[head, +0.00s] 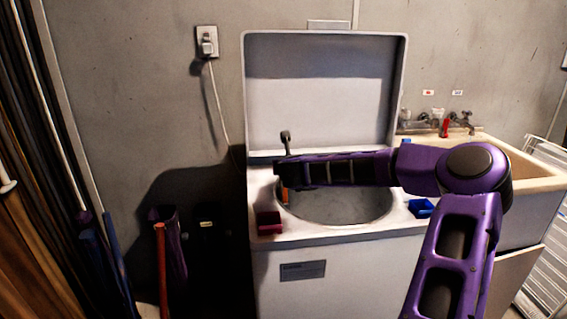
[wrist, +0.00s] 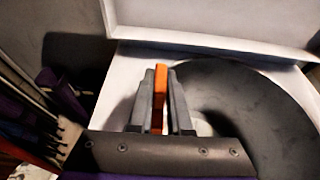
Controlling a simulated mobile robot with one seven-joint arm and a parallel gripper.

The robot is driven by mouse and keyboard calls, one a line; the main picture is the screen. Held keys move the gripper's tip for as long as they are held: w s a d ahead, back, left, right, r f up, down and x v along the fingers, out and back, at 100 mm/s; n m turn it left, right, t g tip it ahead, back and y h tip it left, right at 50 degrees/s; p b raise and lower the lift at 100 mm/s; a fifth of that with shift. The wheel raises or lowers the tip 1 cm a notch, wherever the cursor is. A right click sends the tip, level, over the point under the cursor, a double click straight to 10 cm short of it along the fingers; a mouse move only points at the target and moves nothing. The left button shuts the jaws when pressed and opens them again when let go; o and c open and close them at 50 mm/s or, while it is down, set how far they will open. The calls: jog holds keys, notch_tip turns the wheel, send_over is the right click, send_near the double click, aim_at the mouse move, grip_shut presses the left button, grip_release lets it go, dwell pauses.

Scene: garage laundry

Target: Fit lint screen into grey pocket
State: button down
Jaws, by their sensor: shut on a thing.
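My gripper (wrist: 161,78) is shut on a thin orange piece, which I take to be the lint screen (wrist: 159,100). It stands upright between the two grey fingers in the wrist view. In the head view my gripper (head: 284,178) is over the left side of the washer's round opening, and the orange screen (head: 285,195) hangs below it. The top-loading washer (head: 300,239) has its lid (head: 320,90) raised. I cannot pick out the grey pocket in either view; my arm covers the back of the opening.
A dark red box (head: 269,222) sits on the washer's front left top, and a blue box (head: 421,209) on the right. A sink (head: 520,167) stands at the right. Long-handled items (head: 163,265) lean at the left. A wall outlet (head: 208,43) has a cord hanging down.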

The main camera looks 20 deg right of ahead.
jog(key=c, duration=0.8)
grip_release()
jog(key=shift+o, duration=0.2)
jog(key=p+v, duration=0.2)
jog(key=v, duration=1.5)
jog(key=shift+s, duration=0.25)
